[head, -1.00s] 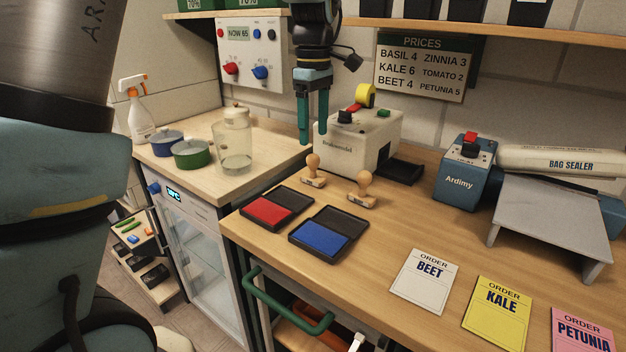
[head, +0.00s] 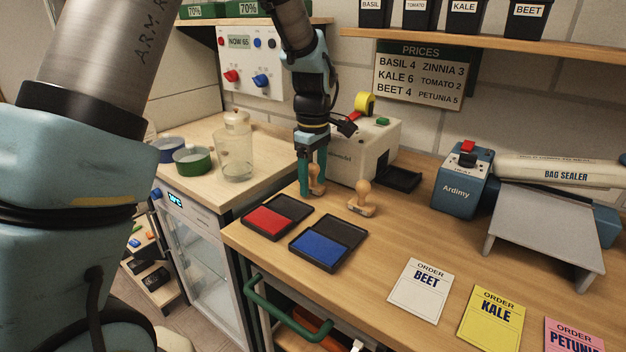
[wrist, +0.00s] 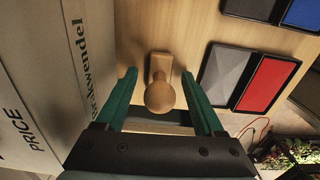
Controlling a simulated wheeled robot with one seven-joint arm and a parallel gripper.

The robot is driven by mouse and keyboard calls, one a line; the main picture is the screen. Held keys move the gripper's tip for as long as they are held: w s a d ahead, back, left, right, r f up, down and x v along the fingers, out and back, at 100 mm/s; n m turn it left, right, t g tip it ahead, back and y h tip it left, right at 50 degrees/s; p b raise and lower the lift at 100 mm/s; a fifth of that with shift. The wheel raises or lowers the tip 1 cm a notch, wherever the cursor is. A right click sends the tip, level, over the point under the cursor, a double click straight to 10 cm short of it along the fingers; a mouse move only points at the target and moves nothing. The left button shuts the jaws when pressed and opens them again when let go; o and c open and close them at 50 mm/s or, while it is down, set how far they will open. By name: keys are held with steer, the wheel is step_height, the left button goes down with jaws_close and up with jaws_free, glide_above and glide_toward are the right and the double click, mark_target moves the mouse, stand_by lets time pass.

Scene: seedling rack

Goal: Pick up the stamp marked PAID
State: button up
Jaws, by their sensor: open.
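Two wooden stamps with round knobs stand on the wooden counter. The left stamp (head: 317,187) is partly hidden by my gripper (head: 313,186), whose green fingers are open and lowered around it. In the wrist view, that stamp's knob (wrist: 160,97) lies between the two open fingers of my gripper (wrist: 158,82), with a gap on each side. The right stamp (head: 361,199) stands apart, just to the right of my gripper. I cannot read PAID on either stamp in these views.
A cream label machine (head: 368,155) stands close behind the stamps. A red ink pad (head: 267,219) and a blue ink pad (head: 321,248) lie open in front. Order cards (head: 420,288) lie front right, and a bag sealer (head: 540,215) stands at the right.

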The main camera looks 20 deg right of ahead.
jaws_close()
stand_by(0.4)
steer(key=shift+r, duration=0.1)
step_height(320, 180, up, 10)
steer(key=shift+f+b, duration=0.1)
steer(key=shift+b, duration=0.75)
steer(key=c, duration=0.6)
jaws_free()
jaws_close()
